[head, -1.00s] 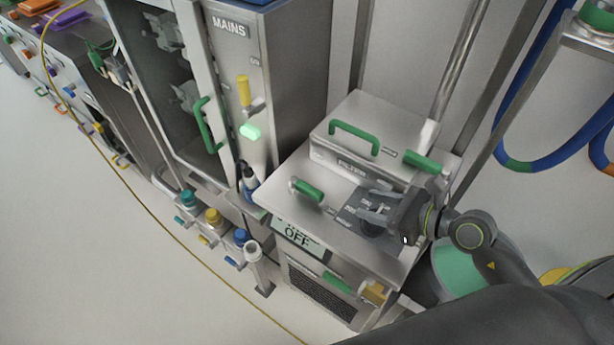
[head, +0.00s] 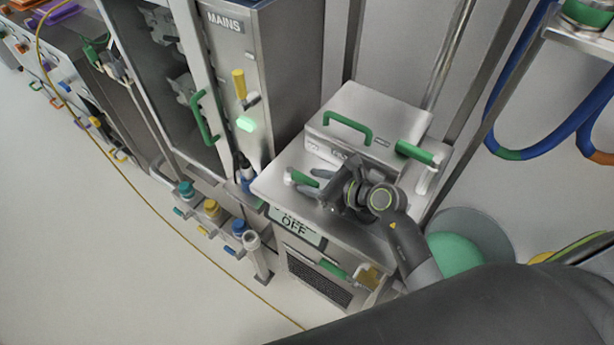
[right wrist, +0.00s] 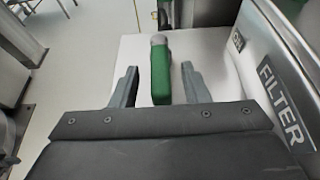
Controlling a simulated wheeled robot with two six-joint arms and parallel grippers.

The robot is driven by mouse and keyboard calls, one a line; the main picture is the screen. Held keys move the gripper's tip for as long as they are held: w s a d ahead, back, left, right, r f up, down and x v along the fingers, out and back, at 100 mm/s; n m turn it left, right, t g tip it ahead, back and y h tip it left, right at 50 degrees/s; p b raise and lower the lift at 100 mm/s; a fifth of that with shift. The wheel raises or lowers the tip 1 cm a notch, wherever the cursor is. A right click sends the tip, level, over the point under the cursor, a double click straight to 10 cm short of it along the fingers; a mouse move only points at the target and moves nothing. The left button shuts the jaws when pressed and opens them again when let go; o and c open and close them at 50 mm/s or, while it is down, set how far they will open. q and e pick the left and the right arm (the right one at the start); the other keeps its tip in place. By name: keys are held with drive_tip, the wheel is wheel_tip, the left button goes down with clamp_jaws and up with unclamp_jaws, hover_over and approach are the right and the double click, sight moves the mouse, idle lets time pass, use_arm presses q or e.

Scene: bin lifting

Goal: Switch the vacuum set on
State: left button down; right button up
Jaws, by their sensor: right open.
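The vacuum set is a steel cabinet (head: 338,240) with a display reading OFF (head: 293,225) on its front. A green lever handle (head: 301,178) stands at the left of its top; it also shows in the right wrist view (right wrist: 161,76). My right gripper (head: 310,182) is open just above the top, pointing left at this lever. In the right wrist view the lever lies between the two spread fingers (right wrist: 158,82), with a gap on each side. The gripper partly covers the cabinet top. My left gripper is not in view.
A steel FILTER box (head: 370,115) with a green handle stands behind on the cabinet top, close beside my right gripper. A MAINS cabinet (head: 275,75) with a lit green lamp stands at left. Coloured valves (head: 212,210) sit low at left. The floor in front is clear.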

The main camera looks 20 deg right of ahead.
drive_tip(key=shift+x, duration=1.15)
clamp_jaws()
